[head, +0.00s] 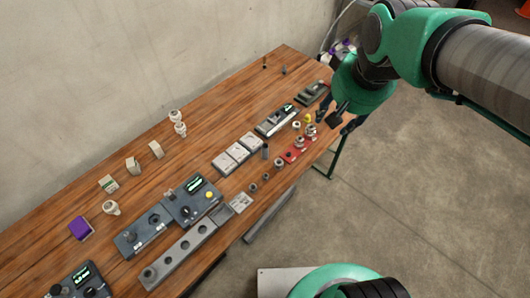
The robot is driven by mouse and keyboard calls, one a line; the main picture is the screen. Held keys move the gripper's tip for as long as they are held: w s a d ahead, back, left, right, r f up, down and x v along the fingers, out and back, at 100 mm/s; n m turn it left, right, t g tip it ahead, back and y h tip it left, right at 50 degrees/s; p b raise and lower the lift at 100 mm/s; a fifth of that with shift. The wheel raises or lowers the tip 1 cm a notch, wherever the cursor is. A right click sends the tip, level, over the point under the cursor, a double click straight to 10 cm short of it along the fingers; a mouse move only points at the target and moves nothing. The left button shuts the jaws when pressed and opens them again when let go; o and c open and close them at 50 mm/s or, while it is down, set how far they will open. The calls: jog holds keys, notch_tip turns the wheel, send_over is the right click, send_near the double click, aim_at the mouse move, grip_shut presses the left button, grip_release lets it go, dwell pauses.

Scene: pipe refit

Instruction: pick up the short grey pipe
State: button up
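My gripper (335,118) hangs over the right end of the wooden table, beside the red block. Its dark fingers look spread apart, with nothing visible between them, though they are small here. A short upright grey cylinder (265,152) stands near the table's front edge, left of the red block, and may be the short grey pipe. Several smaller dark grey ring-like pieces stand near it, one of them (279,162) just to its right. Another small grey cylinder (284,70) stands at the far end. I cannot tell for certain which is the pipe. My gripper is apart from all of these.
The red block (299,149) holds several fittings. Pale square plates (237,153), dark control boxes (193,200) and a long grey holed rack (180,257) line the wooden table (215,120). White fittings and a purple box (81,228) stand toward the wall. Floor at right is clear.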

jog(key=w+a+f+g, duration=0.1)
jog(key=w+a+f, duration=0.35)
jog(key=w, duration=0.35)
jog(key=n+g+b, duration=0.1)
jog(key=g, duration=0.2)
send_over(265, 146)
notch_tip(265, 146, down, 25)
jog(key=shift+w+a, duration=0.1)
jog(key=shift+f+b, duration=0.9)
jog(key=shift+f, duration=3.4)
jog(key=shift+f+b, duration=0.75)
jog(key=shift+f, duration=1.85)
